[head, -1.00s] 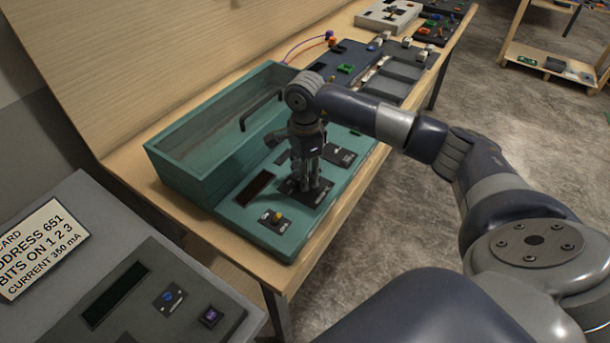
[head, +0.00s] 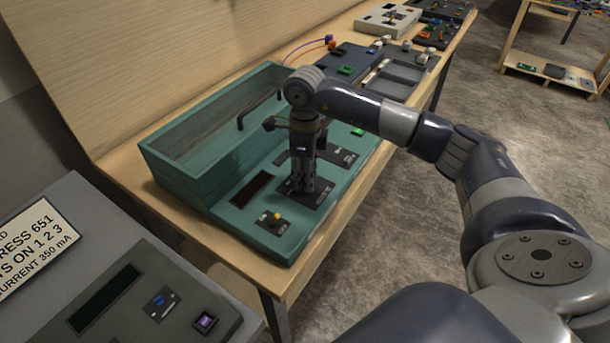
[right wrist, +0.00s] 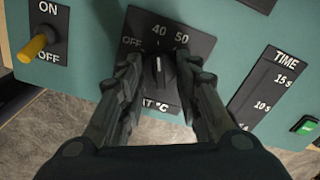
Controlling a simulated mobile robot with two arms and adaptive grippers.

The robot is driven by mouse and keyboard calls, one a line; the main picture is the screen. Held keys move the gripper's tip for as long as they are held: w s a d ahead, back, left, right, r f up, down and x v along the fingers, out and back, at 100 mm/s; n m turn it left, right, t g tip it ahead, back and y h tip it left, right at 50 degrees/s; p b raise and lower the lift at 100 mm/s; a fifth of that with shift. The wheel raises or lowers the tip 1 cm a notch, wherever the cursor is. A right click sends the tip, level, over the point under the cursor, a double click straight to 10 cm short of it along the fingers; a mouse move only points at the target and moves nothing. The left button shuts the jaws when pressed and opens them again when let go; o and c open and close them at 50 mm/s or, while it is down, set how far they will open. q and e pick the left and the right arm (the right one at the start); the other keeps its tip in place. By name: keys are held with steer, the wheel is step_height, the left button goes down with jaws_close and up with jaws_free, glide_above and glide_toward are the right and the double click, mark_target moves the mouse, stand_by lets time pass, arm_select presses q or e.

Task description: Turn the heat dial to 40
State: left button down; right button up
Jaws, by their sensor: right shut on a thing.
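The heat dial (right wrist: 160,73) is a small black knob on a dark plate marked OFF, 40 and 50 in the right wrist view. The rest of its scale is covered by my fingers. A pale mark on the knob points roughly upward, toward the 40 side; its exact setting is hard to tell. My right gripper (right wrist: 161,88) points down with its two fingers on either side of the knob, shut on it. In the head view my right gripper (head: 303,188) stands over the plate on the teal console (head: 250,238) and hides the knob. My left gripper is not in view.
A yellow ON/OFF toggle (right wrist: 36,45) sits left of the dial, tilted toward OFF. A TIME slider plate (right wrist: 268,92) and a green switch (right wrist: 305,125) lie to the right. The console's clear cover with a handle (head: 262,108) stands behind my gripper.

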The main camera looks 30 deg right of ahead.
stand_by(0.4)
steer(key=o, duration=1)
steer(key=shift+o, duration=0.2)
steer(key=shift+r, duration=0.15)
step_height(320, 180, up, 12)
